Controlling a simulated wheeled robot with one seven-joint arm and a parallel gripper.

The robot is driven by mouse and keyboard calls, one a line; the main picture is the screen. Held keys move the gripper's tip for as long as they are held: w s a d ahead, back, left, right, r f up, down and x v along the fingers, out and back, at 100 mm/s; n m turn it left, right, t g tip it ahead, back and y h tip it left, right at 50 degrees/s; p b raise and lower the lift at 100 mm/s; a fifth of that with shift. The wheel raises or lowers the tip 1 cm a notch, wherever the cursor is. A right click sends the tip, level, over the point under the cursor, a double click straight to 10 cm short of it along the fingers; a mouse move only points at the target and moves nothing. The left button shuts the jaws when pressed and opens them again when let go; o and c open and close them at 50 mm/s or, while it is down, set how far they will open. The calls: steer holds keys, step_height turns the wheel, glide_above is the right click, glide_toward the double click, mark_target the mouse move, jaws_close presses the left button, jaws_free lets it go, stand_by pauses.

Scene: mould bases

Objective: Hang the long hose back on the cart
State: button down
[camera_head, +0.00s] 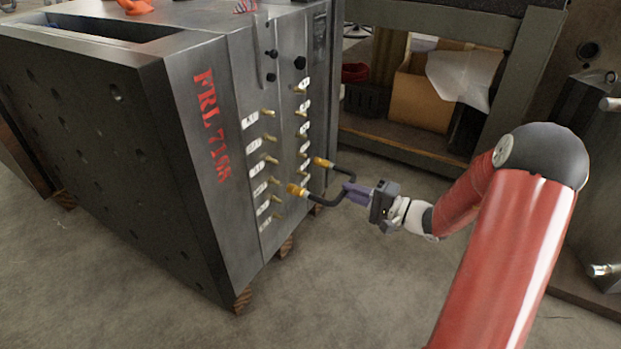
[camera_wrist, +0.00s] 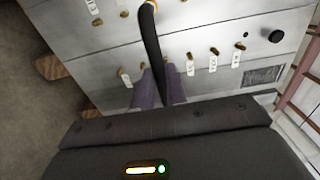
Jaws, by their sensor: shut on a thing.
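A black hose (camera_head: 325,200) with brass-yellow end fittings is at the front face of the grey mould block (camera_head: 205,120), marked in red letters. I cannot tell whether either is seated on a port. My gripper (camera_head: 352,192) is shut on the hose's bend, just off the face. In the wrist view the hose (camera_wrist: 152,45) runs from the top edge down between my purple fingers (camera_wrist: 160,88). No cart can be made out for certain.
Brass ports with white labels (camera_head: 268,112) line the block's face. Wooden blocks (camera_head: 243,299) support it. Behind stands a dark metal bench (camera_head: 440,18) with a cardboard box (camera_head: 418,95) on its lower shelf. Concrete floor (camera_head: 345,270) is clear in front.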

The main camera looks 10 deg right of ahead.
steer(key=v, duration=0.6)
steer(key=shift+b, duration=0.35)
